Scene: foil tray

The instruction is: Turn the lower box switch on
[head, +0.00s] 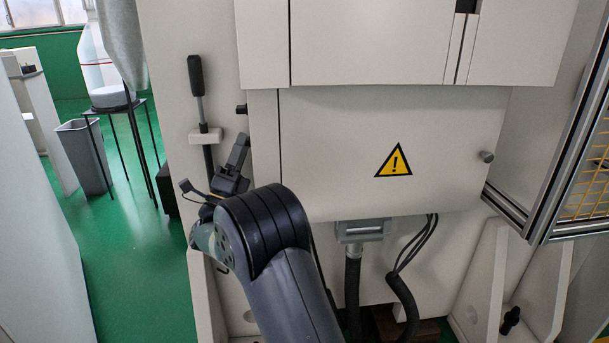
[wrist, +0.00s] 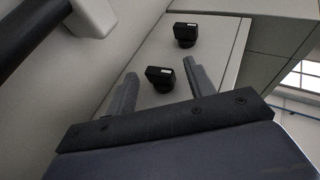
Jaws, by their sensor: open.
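Two black switch knobs sit on the side face of the pale box in the wrist view. The nearer one, which I take as the lower box switch (wrist: 160,78), appears between the finger lines of my open gripper (wrist: 158,70). The farther, upper switch (wrist: 185,35) lies beyond the fingertips. Both knobs have a small white mark; I cannot tell whether either is on. In the head view my gripper (head: 240,147) is at the box's left side, below the one visible knob (head: 241,109). The lower switch is hidden there. Contact with the knob cannot be told.
A black-handled lever (head: 197,80) in a pale bracket stands left of my gripper; its bracket (wrist: 92,15) is close in the wrist view. The box door (head: 330,140) bears a warning sign (head: 394,162). Cables (head: 400,285) hang below. Green floor (head: 120,240) is open at left.

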